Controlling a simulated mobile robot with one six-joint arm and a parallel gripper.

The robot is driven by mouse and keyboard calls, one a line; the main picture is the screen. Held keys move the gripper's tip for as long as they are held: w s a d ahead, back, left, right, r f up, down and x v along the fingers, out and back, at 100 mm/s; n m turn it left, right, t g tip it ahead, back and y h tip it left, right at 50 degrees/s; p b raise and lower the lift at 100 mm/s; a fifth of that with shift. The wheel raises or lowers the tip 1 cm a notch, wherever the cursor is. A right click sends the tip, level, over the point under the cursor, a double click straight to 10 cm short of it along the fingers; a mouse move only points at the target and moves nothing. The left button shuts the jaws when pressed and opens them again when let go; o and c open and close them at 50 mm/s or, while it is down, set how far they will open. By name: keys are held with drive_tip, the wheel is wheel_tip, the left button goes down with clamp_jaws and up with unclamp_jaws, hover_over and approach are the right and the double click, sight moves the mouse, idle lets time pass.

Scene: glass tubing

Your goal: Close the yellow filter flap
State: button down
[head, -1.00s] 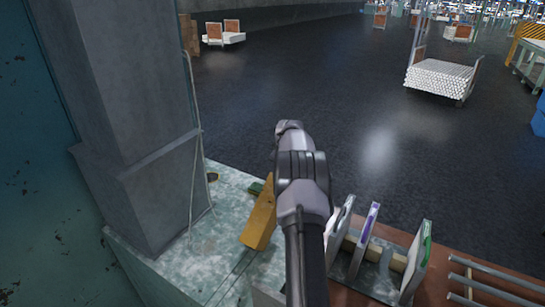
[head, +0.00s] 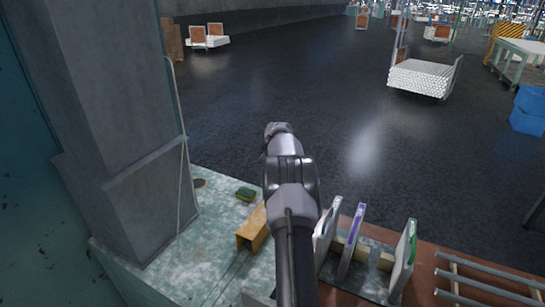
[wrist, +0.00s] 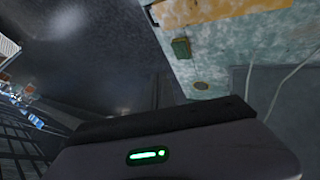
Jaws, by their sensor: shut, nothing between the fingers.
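The yellow filter piece (head: 252,231) lies on the mottled pale-green bench, just left of my arm. It looks like a low box-shaped channel, and my arm hides its right end. I cannot tell whether its flap is fully closed. In the wrist view a worn yellow surface (wrist: 215,10) shows at the top edge, cut off by the frame. My gripper (wrist: 165,118) shows as a dark bar and a grey body with a green light along the bottom of the wrist view. It is shut and empty, apart from the yellow surface. In the head view its fingertips are hidden.
A small green block (head: 245,194) and a dark round spot (head: 200,183) are on the bench (head: 205,238). A grey column (head: 120,140) with a cable stands at left. Upright plates (head: 352,240) stand in a rack at right, close to my arm. Open floor lies beyond.

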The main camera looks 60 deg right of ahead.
drive_tip(key=v, duration=1.5)
drive_tip(key=w+a+m+y+b, duration=0.15)
drive_tip(key=a+b, duration=0.25)
drive_tip(key=a, duration=0.6)
drive_tip(key=w+a+n+y+b, duration=0.1)
drive_tip(key=w+a+b, duration=0.25)
drive_tip(key=a, duration=0.75)
drive_tip(key=s+a+f+m+t+y+b, duration=0.1)
drive_tip(key=s+a+b, duration=0.1)
drive_tip(key=a, duration=0.6)
drive_tip(key=s+a+m+b, duration=0.1)
drive_tip(key=s+a+b, duration=0.15)
drive_tip(key=a, duration=0.55)
drive_tip(key=s+a+f+m+y+b, duration=0.1)
drive_tip(key=s+a+f+y+b, duration=0.1)
drive_tip(key=s+a+f+b, duration=0.2)
drive_tip(key=s+a+f+m+y+b, duration=0.1)
drive_tip(key=s+a+f+b, duration=0.4)
drive_tip(key=s+a+f, duration=0.6)
drive_tip(key=s+a, duration=0.5)
drive_tip(key=a, duration=0.1)
drive_tip(key=shift+a+f+g+y, duration=0.2)
drive_tip(key=shift+a+g+y, duration=0.1)
drive_tip(key=shift+g+y, duration=0.1)
